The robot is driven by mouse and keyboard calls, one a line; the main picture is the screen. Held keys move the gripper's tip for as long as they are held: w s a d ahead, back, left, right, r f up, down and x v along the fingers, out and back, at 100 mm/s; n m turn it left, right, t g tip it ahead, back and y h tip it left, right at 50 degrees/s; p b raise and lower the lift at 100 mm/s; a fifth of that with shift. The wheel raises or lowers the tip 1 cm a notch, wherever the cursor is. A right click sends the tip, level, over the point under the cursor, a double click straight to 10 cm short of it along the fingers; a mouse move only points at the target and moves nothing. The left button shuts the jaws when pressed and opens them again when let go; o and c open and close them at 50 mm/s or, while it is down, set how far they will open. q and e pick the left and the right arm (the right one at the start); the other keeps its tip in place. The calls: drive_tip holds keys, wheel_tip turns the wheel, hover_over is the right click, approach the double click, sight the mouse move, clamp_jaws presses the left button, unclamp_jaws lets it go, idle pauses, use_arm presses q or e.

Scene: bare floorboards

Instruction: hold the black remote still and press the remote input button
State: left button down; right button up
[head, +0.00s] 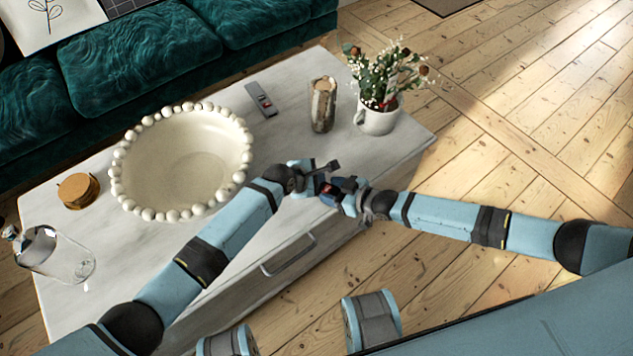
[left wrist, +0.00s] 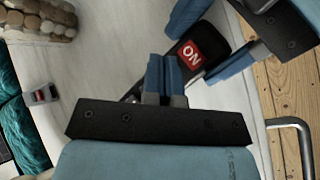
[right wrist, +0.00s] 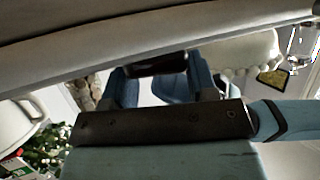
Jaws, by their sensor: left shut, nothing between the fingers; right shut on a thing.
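In the right wrist view the remote is a dark shape (right wrist: 155,64) between the fingers. My left gripper (left wrist: 164,78) is shut and empty, its fingertips close beside the red button. I cannot tell whether they touch it. In the head view the two grippers meet and hide most of the remote.
A white table (head: 90,250) carries a beaded bowl (head: 180,150), a second, grey remote (head: 261,99), a jar (head: 323,105), a flower cup (head: 377,118), coasters (head: 77,190) and a glass vessel (head: 60,255). A green sofa (head: 140,50) stands behind. Floor at right is clear.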

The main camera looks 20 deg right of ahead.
use_arm(q)
drive_tip(key=shift+f, duration=0.55)
idle(0.6)
drive_tip(key=shift+r, duration=0.85)
drive_tip(key=shift+r, duration=0.15)
